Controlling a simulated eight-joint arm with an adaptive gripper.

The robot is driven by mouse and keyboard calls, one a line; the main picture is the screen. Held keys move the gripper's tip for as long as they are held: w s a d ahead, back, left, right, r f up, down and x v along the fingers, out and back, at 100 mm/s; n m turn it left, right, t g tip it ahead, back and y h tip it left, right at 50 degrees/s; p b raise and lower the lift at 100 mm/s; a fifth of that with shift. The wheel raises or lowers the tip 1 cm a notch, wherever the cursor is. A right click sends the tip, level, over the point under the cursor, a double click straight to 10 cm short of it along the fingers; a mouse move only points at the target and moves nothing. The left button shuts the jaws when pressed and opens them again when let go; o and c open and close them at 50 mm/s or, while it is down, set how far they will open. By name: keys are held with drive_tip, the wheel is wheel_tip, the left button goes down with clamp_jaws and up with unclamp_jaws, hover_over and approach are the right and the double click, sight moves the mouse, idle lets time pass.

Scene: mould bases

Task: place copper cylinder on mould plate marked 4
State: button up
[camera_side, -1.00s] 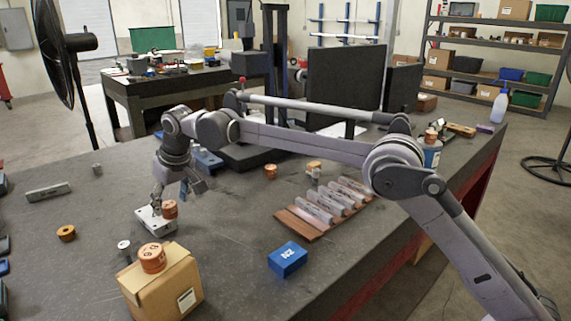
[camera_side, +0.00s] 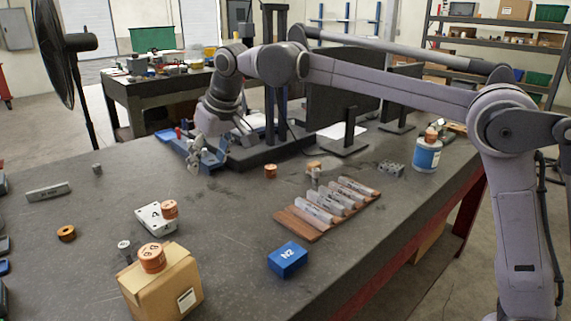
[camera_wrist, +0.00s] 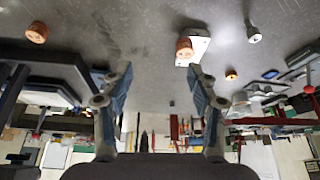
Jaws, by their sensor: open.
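The white mould plate marked 4 (camera_side: 151,224) lies on the dark bench at left of centre in the side view. A copper cylinder (camera_side: 169,209) stands upright at its right end. The wrist view also shows this copper cylinder (camera_wrist: 184,48) at the edge of the white plate (camera_wrist: 201,45). My gripper (camera_side: 216,158) is above and behind the plate, clear of the cylinder. In the wrist view its two fingers (camera_wrist: 161,75) are spread with nothing between them.
A cardboard box (camera_side: 165,285) with a copper piece (camera_side: 152,258) on top stands in front of the plate. A blue block (camera_side: 288,260), a wooden rack (camera_side: 297,226) and another copper cylinder (camera_side: 270,172) are to the right.

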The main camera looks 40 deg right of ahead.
drive_tip(key=s+d, duration=0.6)
drive_tip(key=s, duration=0.1)
drive_tip(key=s+d+f, duration=0.3)
drive_tip(key=s+f, duration=0.1)
drive_tip(key=s, duration=0.3)
drive_tip(key=s+d+f+m+t, duration=0.1)
drive_tip(key=s+d+f, duration=0.3)
drive_tip(key=s, duration=0.3)
drive_tip(key=s+d+f+t, duration=0.1)
drive_tip(key=s+d+f, duration=0.2)
drive_tip(key=s+f, duration=0.3)
drive_tip(key=shift+s+d+f+m+h, duration=0.1)
drive_tip(key=shift+s+m+h, duration=0.1)
drive_tip(key=shift+s, duration=0.2)
drive_tip(key=shift+s+d+f+m+h, duration=0.1)
drive_tip(key=shift+s+m+h, duration=0.1)
drive_tip(key=shift+s, duration=0.2)
drive_tip(key=shift+o, duration=0.4)
drive_tip(key=shift+w+r, duration=0.1)
drive_tip(key=shift+r, duration=0.05)
